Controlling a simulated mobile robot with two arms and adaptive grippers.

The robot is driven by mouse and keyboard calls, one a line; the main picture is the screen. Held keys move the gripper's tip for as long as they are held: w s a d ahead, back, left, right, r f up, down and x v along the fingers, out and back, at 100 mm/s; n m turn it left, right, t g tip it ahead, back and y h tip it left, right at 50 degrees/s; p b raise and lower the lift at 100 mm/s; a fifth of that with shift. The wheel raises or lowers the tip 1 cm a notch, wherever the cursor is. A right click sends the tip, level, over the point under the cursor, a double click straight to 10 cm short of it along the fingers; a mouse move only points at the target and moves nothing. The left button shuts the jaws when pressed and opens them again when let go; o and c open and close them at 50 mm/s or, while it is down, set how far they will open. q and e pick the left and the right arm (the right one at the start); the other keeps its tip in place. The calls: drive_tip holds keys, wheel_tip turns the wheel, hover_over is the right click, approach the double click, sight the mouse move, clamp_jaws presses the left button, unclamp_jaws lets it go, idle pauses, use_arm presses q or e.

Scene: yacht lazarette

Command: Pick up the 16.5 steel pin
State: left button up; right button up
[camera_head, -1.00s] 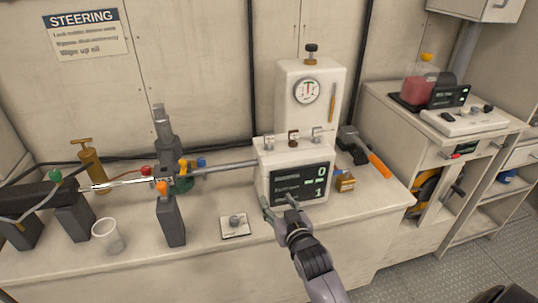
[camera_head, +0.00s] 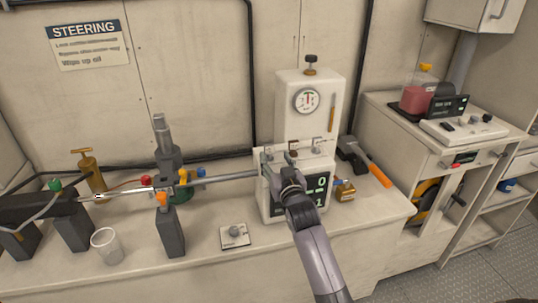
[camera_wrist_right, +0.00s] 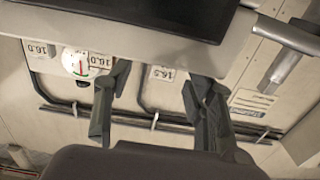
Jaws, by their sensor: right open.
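The 16.5 steel pin cannot be told apart for certain. In the head view, small metal fittings stand on the ledge of the white machine (camera_head: 325,157), one of them (camera_head: 317,145) at its right end. In the right wrist view, which is upside down, a tag (camera_wrist_right: 160,74) that seems to read 16.5 shows between my fingers; no pin is clear beside it. My right gripper (camera_head: 278,160) is at the front of this ledge, partly hiding the display. Its two fingers (camera_wrist_right: 155,108) are apart and empty. My left gripper is not in view.
A gauge (camera_head: 307,100) is on the machine's upright. An orange-handled hammer (camera_head: 377,174) and a brass block (camera_head: 344,190) lie to the right. A long rod (camera_head: 225,179) on stands reaches the machine from the left. A clear cup (camera_head: 107,246) and a small plate (camera_head: 235,237) are on the bench.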

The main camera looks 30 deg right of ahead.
sight(270, 152)
drive_tip(key=shift+a+p+x, duration=0.2)
drive_tip(key=shift+p+x, duration=0.05)
drive_tip(key=shift+x, duration=1.1)
drive_tip(key=shift+a+p+x, duration=0.15)
drive_tip(key=shift+p+x, duration=0.05)
drive_tip(key=shift+x, duration=1.15)
drive_tip(key=shift+w, duration=0.1)
drive_tip(key=shift+r, duration=0.1)
clamp_jaws()
